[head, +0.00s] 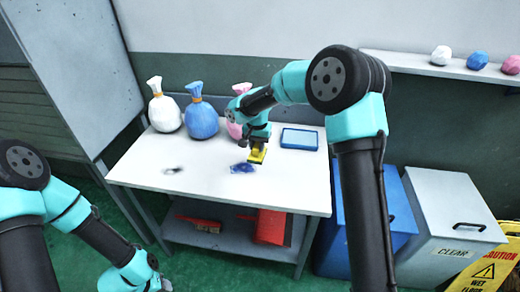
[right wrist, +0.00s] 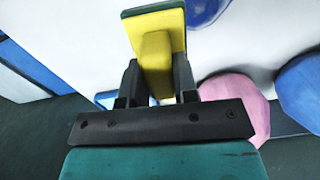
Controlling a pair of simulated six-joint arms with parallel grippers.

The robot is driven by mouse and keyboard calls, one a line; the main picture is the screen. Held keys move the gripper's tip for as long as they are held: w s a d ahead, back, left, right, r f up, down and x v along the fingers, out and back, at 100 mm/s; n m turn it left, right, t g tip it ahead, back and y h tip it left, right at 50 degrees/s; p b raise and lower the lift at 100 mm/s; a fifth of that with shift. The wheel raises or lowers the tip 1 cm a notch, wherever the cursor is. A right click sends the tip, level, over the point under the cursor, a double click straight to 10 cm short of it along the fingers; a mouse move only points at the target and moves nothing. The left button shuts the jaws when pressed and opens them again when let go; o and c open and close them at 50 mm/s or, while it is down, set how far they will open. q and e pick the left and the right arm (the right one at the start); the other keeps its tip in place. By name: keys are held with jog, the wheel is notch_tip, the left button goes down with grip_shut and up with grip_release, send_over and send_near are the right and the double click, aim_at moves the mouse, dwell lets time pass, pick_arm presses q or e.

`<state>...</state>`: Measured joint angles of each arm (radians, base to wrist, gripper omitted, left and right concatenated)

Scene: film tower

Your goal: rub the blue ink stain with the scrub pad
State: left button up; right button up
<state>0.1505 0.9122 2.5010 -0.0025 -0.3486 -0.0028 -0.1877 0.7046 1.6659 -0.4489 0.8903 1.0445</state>
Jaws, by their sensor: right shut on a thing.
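The blue ink stain (head: 241,169) is a dark blue smear on the white table (head: 205,178), near its middle. My right gripper (head: 257,147) is shut on the scrub pad (head: 257,156), just beyond and to the right of the stain. I cannot tell whether the pad touches the tabletop. In the right wrist view the pad (right wrist: 158,50) is a yellow block with a green layer, gripped by its raised yellow part between the black fingers. My left arm's wrist is at the lower left of the head view, off the table; its fingers do not show.
A small dark smudge (head: 173,170) is left on the table. A blue tray (head: 300,139) lies right of the pad. White (head: 165,114), blue (head: 201,120) and pink (head: 235,128) tied bags stand behind. A red brush (head: 198,224) and a red dustpan (head: 270,227) are on the lower shelf.

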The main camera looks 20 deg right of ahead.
jog(key=shift+w+a, duration=0.15)
jog(key=shift+a, duration=0.1)
